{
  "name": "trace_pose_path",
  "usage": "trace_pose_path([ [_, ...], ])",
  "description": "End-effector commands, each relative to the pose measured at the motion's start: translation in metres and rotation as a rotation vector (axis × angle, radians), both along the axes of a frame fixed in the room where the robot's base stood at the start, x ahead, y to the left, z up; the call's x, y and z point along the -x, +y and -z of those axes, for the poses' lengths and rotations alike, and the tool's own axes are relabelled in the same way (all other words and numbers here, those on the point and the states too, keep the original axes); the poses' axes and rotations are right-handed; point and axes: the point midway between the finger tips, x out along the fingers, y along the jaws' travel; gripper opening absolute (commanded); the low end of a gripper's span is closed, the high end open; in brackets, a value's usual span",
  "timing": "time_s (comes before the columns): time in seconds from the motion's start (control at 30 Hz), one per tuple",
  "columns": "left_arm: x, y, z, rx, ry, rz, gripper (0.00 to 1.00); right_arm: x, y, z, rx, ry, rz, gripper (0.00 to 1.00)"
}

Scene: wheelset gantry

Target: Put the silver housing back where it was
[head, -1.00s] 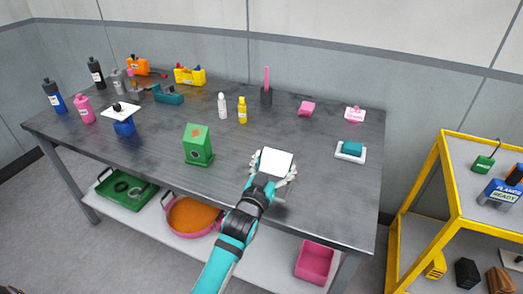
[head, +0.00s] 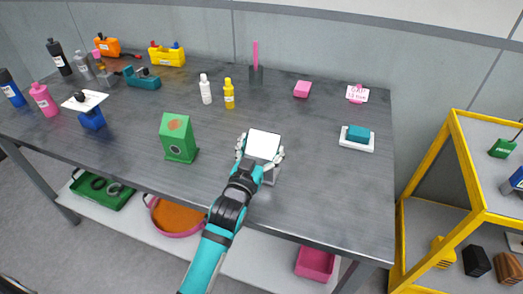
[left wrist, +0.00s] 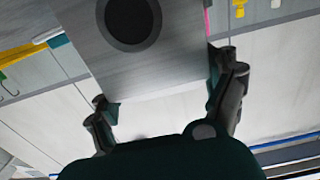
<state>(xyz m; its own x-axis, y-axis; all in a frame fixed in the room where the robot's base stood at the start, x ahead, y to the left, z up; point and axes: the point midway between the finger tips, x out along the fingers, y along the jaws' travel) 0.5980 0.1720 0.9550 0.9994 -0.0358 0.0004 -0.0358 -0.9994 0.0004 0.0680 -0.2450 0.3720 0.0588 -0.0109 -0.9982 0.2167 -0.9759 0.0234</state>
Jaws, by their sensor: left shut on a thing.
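My left gripper (head: 260,150) is shut on the silver housing (head: 271,175), over the front middle of the dark table. A pale square face shows between the fingers, with a grey part below it. In the left wrist view the housing (left wrist: 165,70) is a grey block with a dark round opening, between the two fingers of the left gripper (left wrist: 165,85). Whether its underside touches the table is hard to tell. My right gripper is not in view.
A green housing (head: 180,138) stands left of the gripper. A blue one (head: 92,119) with a white plate stands farther left. A white tray with a teal block (head: 358,134) lies to the right. Bottles and tools line the back. The table (head: 310,200) right of the gripper is clear.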

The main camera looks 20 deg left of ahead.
Motion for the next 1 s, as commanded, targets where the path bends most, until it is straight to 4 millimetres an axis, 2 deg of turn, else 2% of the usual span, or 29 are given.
trace_pose_path([
  [0.2,0.000,0.000,0.000,0.001,0.003,0.000,0.26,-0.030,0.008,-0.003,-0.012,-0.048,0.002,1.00],
  [0.3,0.000,0.000,0.003,0.001,0.003,0.000,0.26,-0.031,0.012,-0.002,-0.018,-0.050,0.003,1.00],
  [0.33,0.000,0.000,0.004,0.001,0.005,0.000,0.85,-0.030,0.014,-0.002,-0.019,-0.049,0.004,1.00],
  [0.43,0.000,0.000,0.004,0.000,0.005,0.000,0.98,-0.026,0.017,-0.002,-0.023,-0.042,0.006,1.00],
  [0.8,0.000,0.000,-0.003,0.000,0.002,0.000,1.00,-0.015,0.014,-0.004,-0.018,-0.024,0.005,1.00],
  [1.0,0.034,0.001,0.002,0.001,0.006,0.000,1.00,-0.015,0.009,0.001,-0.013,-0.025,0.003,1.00],
])
